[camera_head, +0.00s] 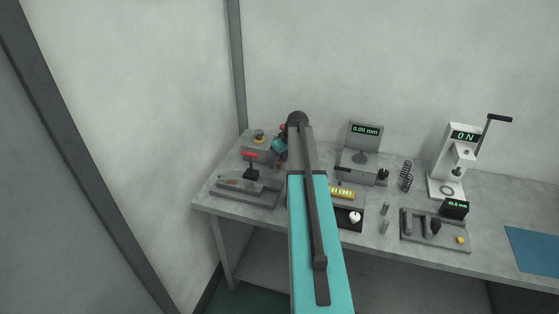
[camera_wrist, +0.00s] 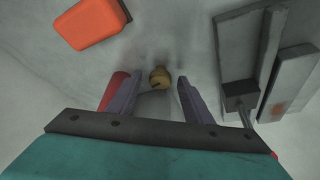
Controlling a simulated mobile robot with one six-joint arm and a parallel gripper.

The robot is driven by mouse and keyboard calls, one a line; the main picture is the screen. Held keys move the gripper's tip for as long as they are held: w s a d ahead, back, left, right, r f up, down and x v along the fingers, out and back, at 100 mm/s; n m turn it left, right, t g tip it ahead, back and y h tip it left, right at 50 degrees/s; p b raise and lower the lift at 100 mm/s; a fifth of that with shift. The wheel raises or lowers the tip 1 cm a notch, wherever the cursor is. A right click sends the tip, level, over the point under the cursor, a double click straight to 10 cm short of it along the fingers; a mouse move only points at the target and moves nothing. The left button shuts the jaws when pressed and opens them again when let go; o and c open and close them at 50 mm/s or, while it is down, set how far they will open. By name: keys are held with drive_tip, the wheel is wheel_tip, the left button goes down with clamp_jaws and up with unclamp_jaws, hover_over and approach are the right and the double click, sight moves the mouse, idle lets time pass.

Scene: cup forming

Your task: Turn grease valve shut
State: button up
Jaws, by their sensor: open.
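My gripper (camera_wrist: 159,90) is open, with one finger on each side of a small round brass-coloured knob (camera_wrist: 160,77) in the wrist view. The knob lies between the fingertips, and I cannot tell whether either finger touches it. It may be the grease valve, but no label is readable. A red rounded part (camera_wrist: 115,90) is partly hidden behind the left finger. In the head view my gripper (camera_head: 280,149) is at the bench's left end, beside a grey box (camera_head: 257,158) with a red front part and a yellow-orange top. My arm hides part of this area.
In the wrist view an orange-red block (camera_wrist: 90,23) is at upper left and a grey fixture (camera_wrist: 239,55) at right. In the head view a grey fixture (camera_head: 246,190) stands in front of the box. A gauge stand (camera_head: 363,164) and a white press (camera_head: 446,184) are farther right.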

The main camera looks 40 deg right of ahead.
drive_tip(key=c, duration=1.1)
drive_tip(key=shift+o, duration=0.2)
drive_tip(key=shift+m, duration=0.3)
drive_tip(key=shift+a+m+h+b, duration=0.1)
drive_tip(key=shift+m+h+b, duration=0.45)
drive_tip(key=shift+m, duration=0.65)
drive_tip(key=o, duration=1.1)
drive_tip(key=shift+c, duration=0.2)
drive_tip(key=shift+r, duration=0.1)
